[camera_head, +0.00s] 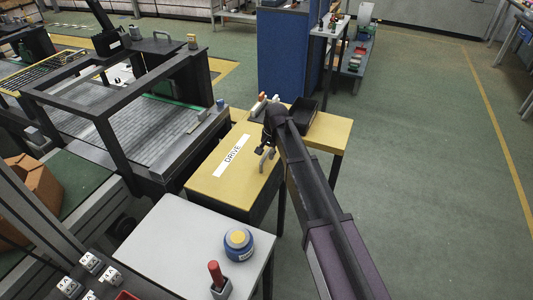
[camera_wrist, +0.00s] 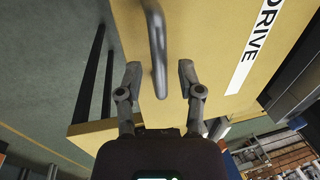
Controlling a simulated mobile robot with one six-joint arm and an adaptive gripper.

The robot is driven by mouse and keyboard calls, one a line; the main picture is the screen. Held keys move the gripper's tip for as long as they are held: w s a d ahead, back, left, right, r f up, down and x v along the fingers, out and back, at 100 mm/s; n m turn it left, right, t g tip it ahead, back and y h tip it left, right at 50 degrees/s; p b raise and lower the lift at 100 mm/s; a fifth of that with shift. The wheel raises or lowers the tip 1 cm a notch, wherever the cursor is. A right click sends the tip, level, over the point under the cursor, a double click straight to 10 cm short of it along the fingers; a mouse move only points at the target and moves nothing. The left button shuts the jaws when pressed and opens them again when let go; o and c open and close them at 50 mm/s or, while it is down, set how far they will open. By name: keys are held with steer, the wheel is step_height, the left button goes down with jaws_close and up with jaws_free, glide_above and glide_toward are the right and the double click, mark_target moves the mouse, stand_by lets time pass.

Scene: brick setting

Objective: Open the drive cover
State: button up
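The drive cover (camera_head: 227,169) is a yellow lid with a white "DRIVE" label (camera_head: 232,156), lying flat on a dark box. It also shows in the wrist view (camera_wrist: 205,38). Its grey bar handle (camera_head: 266,158) is on the right part of the lid. In the wrist view the handle (camera_wrist: 157,45) runs down from the top edge, its lower end between my fingertips. My gripper (camera_wrist: 160,80) is open, one finger on each side of the handle, with gaps showing. Whether the fingers are level with the handle, I cannot tell.
A yellow side table (camera_head: 330,133) with a dark box stands behind the cover. A black-framed conveyor (camera_head: 130,120) stands left. Green floor is free at right.

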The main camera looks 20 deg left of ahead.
jaws_close()
steer(key=shift+r, duration=0.1)
